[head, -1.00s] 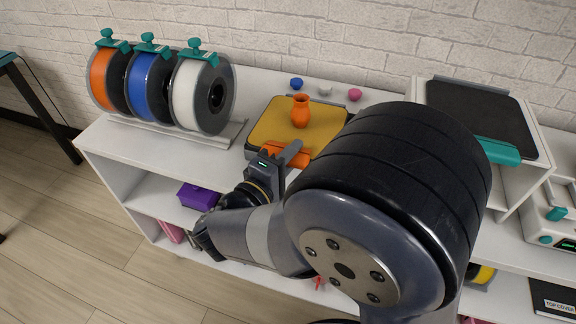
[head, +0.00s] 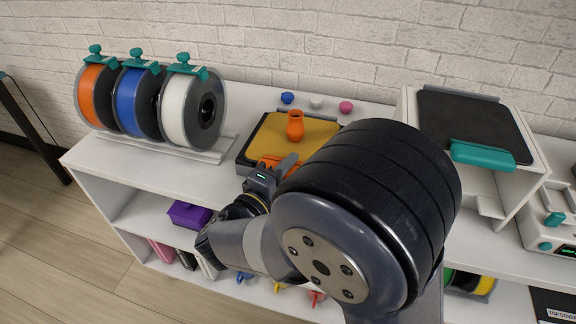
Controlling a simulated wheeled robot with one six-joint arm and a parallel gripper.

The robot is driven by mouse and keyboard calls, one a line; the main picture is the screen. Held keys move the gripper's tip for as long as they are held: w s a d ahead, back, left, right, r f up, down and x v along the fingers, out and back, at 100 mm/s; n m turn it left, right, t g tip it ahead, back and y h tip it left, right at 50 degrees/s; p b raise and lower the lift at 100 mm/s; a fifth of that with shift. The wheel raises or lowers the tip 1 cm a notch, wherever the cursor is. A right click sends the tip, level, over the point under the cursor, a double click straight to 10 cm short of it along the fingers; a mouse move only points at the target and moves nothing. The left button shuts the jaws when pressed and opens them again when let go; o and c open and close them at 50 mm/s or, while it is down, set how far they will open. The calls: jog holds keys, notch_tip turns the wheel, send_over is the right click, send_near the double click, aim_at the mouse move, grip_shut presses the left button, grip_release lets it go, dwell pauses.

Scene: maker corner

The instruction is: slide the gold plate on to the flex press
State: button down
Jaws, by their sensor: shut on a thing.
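The gold plate (head: 268,137) lies on a dark base on the white shelf top, with a small orange vase (head: 295,126) standing on it. My gripper (head: 274,168) is at the plate's near edge, shut on its orange front tab (head: 271,160); the fingers are partly hidden by my arm. The plate's right side is hidden behind my arm. I cannot tell for sure which thing is the flex press; a white box-like unit with a black top (head: 468,120) and a teal handle (head: 483,155) stands at the right.
Three spools, orange (head: 92,95), blue (head: 137,100) and white (head: 175,112), stand on a rack at left. Small blue, white and pink pieces (head: 346,107) lie behind the plate. A purple box (head: 188,214) sits on the lower shelf. A white device (head: 550,219) is at far right.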

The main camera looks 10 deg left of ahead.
jog(key=c, duration=1.2)
grip_release()
jog(key=shift+c, duration=0.2)
jog(key=shift+o, duration=0.5)
jog(key=o, duration=1.1)
jog(key=shift+f, duration=0.25)
